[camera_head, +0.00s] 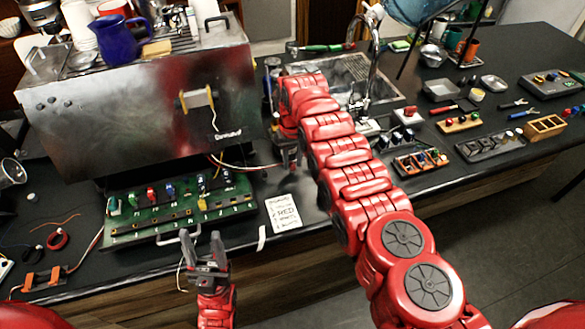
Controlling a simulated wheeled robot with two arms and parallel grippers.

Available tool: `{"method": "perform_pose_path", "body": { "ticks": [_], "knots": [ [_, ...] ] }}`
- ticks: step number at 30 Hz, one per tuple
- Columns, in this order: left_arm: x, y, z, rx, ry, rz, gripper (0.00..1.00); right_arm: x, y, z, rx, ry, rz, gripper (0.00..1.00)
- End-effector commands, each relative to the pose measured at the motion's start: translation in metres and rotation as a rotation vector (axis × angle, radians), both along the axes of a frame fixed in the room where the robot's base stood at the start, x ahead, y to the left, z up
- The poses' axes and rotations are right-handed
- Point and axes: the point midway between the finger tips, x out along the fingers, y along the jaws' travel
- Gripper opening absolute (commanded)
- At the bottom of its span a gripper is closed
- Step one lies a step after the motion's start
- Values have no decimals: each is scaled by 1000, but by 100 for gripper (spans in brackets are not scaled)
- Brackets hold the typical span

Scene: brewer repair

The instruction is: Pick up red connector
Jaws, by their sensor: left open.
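A small red connector (151,195) stands upright on the green circuit board (225,205) below the metal brewer, between a green connector (114,205) and a blue connector (169,189). My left gripper (210,246) is open and empty in front of the board's near edge, to the right of and nearer than the red connector. My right gripper (288,160) hangs pointing down to the right of the board, apart from the connectors. Its jaws are small and dark, so their opening is unclear.
The metal brewer (140,95) stands behind the board, with a blue pitcher (118,40) on top. A white card with the word RED (283,211) lies right of the board. Loose cables (57,240) lie at left. Trays of parts (490,145) and a sink (355,78) are further right.

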Motion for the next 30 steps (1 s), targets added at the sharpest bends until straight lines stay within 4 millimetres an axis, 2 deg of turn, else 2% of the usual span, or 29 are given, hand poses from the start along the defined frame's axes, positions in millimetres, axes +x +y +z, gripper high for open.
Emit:
{"method": "perform_pose_path", "body": {
  "ticks": [1,5,20,30],
  "knots": [
    [0,0,0,0,0,0,53,0,0,0,0,0,0,23],
    [0,0,0,0,0,0,53,0,0,0,0,0,0,0],
    [0,0,-1,0,0,0,53,0,0,1,0,0,0,0],
    [0,0,-5,0,0,0,53,3,-1,18,1,-2,0,0]
  ]
}}
